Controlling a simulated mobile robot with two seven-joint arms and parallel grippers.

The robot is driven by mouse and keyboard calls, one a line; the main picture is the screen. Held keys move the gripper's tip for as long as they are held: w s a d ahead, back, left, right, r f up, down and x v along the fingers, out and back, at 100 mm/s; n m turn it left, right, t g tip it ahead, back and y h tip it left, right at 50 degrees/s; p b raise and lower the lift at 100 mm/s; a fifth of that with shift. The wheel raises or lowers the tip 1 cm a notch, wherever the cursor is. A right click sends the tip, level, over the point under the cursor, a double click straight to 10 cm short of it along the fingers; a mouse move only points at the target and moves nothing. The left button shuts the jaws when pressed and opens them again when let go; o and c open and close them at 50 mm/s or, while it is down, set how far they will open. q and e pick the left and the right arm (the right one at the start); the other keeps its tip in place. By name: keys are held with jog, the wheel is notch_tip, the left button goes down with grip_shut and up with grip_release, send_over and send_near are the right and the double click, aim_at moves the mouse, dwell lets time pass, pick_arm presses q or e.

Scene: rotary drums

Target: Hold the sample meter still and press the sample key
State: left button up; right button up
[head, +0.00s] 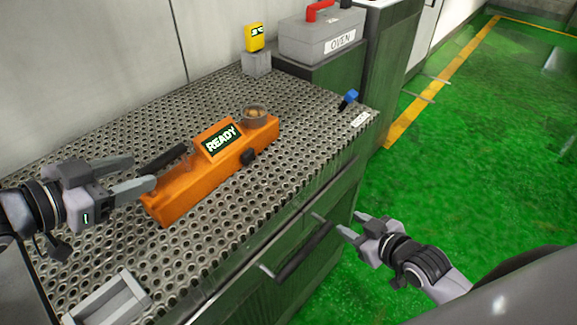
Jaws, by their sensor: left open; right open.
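The sample meter (190,190) is a long orange device lying on the perforated bench top. Its raised screen (221,139) reads READY. A round cup with brownish contents (254,114) sits at its far right end, and a black knob-like part (248,157) is on its front side. A black bar (163,159) shows along its back left. I cannot tell which part is the sample key. My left gripper (143,173) is open at the meter's left end; contact is unclear. My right gripper (328,223) is open and empty, in front of the bench's front edge, away from the meter.
The perforated bench (95,225) has free room behind and right of the meter. A grey tray (108,300) lies at front left. A yellow device (254,37) on a grey block, a grey OVEN box (318,38) and a small blue item (349,98) stand towards the back.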

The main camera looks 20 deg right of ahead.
aim_at(164, 163)
jog(key=w+d+r+n+t, duration=0.1)
jog(key=w+d+r, duration=0.1)
jog(key=w+r, duration=0.7)
pick_arm(q)
jog(key=shift+d, duration=0.1)
pick_arm(e)
jog(key=a+r+y, duration=0.1)
jog(key=a+r, duration=0.1)
jog(key=a, duration=0.3)
jog(key=s+a+r+y, duration=0.1)
jog(key=a+r+y, duration=0.1)
jog(key=a, duration=0.2)
jog(key=s+a+r+m+g+y, duration=0.1)
jog(key=a+r, duration=0.1)
jog(key=a, duration=0.3)
jog(key=shift+s+a+r+y, duration=0.1)
jog(key=shift+a+r+y, duration=0.2)
jog(key=shift+r, duration=0.1)
pick_arm(q)
jog(key=shift+w+d+f, duration=0.15)
jog(key=shift+d, duration=0.05)
pick_arm(e)
jog(key=shift+a, duration=0.15)
pick_arm(q)
jog(key=shift+x, duration=3.2)
jog(key=shift+c, duration=0.3)
grip_shut()
